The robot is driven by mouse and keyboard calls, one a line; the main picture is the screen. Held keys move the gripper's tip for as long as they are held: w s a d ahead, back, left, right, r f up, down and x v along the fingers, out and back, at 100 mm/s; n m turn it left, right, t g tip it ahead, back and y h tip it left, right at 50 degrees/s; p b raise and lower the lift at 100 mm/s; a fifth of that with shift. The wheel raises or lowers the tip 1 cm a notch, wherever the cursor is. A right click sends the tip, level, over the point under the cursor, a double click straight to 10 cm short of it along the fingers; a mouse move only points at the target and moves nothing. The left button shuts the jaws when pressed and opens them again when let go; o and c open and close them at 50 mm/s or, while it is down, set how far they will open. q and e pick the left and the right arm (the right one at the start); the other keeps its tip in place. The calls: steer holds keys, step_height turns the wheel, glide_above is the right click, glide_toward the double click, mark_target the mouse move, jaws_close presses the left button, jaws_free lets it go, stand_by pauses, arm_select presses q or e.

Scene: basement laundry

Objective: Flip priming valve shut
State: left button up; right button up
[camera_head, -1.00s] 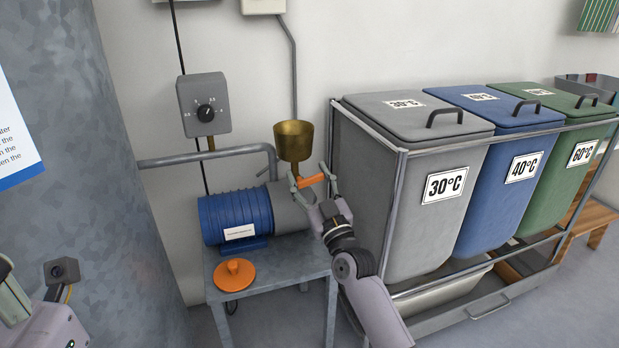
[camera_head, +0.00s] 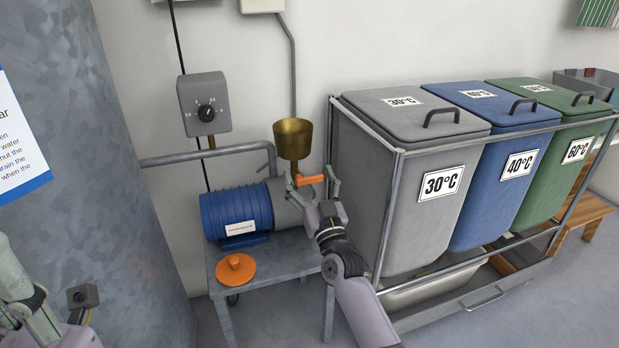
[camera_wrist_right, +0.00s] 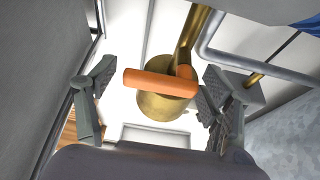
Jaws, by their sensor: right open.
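The orange priming valve handle (camera_head: 310,179) sits below the brass funnel (camera_head: 293,139) above the blue pump (camera_head: 237,212). My right gripper (camera_head: 312,188) is open, with its fingers on either side of the handle. In the right wrist view the handle (camera_wrist_right: 160,84) lies crosswise between the spread fingers, with visible gaps on both sides. The brass funnel (camera_wrist_right: 165,106) shows behind it. My left gripper (camera_head: 30,310) is partly in view at the lower left edge; its fingertips are not clear.
An orange round cap (camera_head: 235,269) lies on the metal stand (camera_head: 275,262). The grey bin (camera_head: 415,190) and its frame stand close to the right of my right gripper. A dial box (camera_head: 203,104) is on the wall. A large metal tank (camera_head: 80,150) fills the left.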

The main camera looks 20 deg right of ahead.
steer(key=v, duration=1.2)
stand_by(0.3)
